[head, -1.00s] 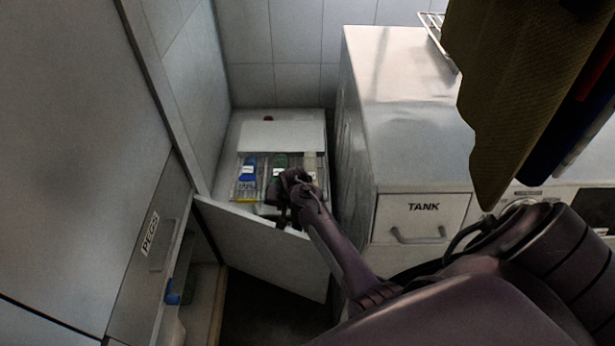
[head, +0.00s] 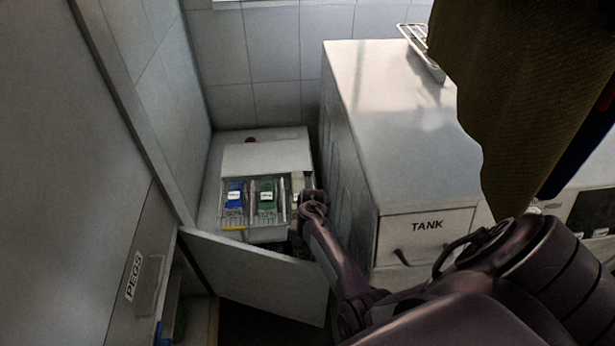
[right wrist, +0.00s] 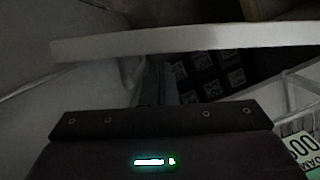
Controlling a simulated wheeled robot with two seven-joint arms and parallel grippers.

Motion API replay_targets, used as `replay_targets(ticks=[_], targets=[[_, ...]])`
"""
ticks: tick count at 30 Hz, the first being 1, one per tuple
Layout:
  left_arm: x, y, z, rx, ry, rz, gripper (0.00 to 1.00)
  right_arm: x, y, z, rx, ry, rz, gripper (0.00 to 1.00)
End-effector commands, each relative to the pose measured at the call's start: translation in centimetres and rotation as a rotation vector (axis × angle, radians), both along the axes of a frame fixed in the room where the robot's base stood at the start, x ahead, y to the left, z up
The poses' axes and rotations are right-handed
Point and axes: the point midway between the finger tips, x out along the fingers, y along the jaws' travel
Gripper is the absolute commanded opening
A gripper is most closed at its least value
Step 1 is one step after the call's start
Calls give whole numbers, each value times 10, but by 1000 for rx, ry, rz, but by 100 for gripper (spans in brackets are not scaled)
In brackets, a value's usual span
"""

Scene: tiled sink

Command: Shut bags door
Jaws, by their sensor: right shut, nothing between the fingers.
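A plain white door panel (head: 255,275) stands open in the head view, running from the PEGS cabinet at left toward the middle. No bags label shows on its visible face. My right gripper (head: 298,238) is low behind the panel's right part, beside the open white box; its fingertips are largely hidden. It is shut and empty. In the right wrist view, a pale panel edge (right wrist: 190,40) crosses just beyond the dark gripper body, and I cannot tell whether they touch. My left gripper is not in view.
A white box (head: 268,158) with blue and green packs stands behind the panel. The white TANK cabinet (head: 427,226) is close on the right of my arm. The PEGS front (head: 134,277) is at left. A yellow-brown cloth (head: 480,90) hangs at upper right.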

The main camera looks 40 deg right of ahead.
Motion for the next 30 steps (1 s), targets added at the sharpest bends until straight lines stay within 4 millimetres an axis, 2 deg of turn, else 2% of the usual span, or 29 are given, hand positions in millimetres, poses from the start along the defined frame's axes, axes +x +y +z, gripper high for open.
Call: replay_targets(ticks=[1,3,5,7,9,16,30], targets=[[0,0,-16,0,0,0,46,-1,2,-16,-1,-1,0,0],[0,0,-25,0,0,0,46,-2,4,-25,-1,-1,1,0],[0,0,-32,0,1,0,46,-4,5,-32,-1,-1,1,0],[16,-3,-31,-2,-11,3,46,-5,7,-37,0,-2,1,0],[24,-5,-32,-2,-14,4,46,-5,8,-41,0,-2,1,0],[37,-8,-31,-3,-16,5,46,-6,10,-46,0,-2,1,0],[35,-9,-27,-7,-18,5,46,-6,10,-44,1,-1,-30,0]])
